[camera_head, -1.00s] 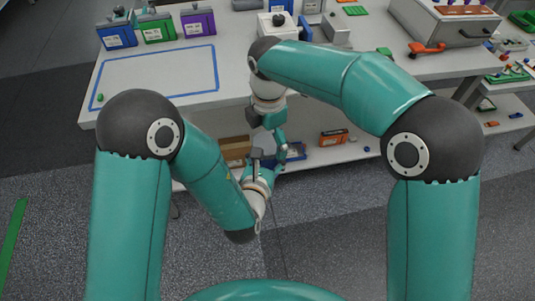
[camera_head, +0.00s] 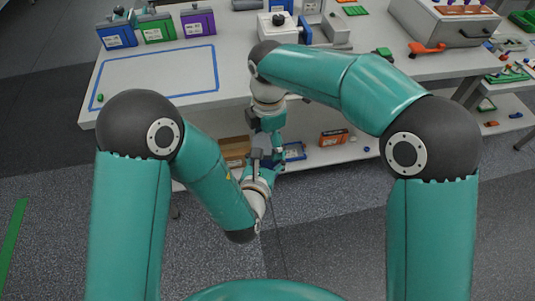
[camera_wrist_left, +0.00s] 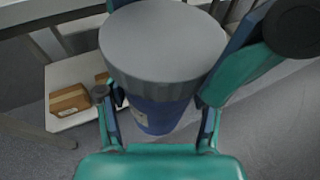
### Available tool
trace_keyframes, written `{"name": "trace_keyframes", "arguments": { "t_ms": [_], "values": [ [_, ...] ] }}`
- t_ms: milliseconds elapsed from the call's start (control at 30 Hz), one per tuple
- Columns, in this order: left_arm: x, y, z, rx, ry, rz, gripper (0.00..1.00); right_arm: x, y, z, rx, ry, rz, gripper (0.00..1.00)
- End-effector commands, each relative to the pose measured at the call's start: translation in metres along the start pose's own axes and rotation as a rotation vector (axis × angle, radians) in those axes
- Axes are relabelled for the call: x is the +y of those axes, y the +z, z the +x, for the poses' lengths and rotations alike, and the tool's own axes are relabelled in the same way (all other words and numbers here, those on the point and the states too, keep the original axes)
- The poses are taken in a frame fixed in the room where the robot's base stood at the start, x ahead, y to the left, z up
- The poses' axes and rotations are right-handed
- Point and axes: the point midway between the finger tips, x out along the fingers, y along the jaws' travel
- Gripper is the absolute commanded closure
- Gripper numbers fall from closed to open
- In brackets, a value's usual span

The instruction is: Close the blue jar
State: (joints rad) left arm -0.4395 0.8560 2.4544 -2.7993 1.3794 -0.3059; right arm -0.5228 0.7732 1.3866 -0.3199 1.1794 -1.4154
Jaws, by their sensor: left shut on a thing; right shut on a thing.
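The blue jar (camera_wrist_left: 155,113) is upright between the fingers of my left gripper (camera_wrist_left: 160,120) in the left wrist view, and the gripper is shut on it. A wide grey lid (camera_wrist_left: 163,42) covers the top of the jar; whether it is fully seated cannot be told. Teal and dark parts of my right gripper reach the lid's right side in that view. In the head view my right gripper (camera_head: 277,150) points down just above my left gripper (camera_head: 264,168), in front of the table. It is shut on the lid. The jar is mostly hidden there by the grippers.
The white table (camera_head: 240,60) is close behind the grippers, with blue, green and purple bins (camera_head: 198,22) at the back. The lower shelf (camera_head: 345,152) holds an orange box (camera_head: 333,137), a cardboard box (camera_head: 234,147) and a blue tray (camera_head: 294,151). Floor in front is free.

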Motion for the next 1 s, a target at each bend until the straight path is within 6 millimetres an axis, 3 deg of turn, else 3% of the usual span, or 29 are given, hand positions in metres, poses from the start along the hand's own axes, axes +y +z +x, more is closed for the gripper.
{"name": "trace_keyframes", "arguments": {
  "t_ms": [1000],
  "values": [
    [-0.0014,0.0011,-0.0004,-0.003,-0.004,0.003,1.00,0.0017,-0.0012,0.0015,0.006,0.000,2.216,0.61]
  ]
}}
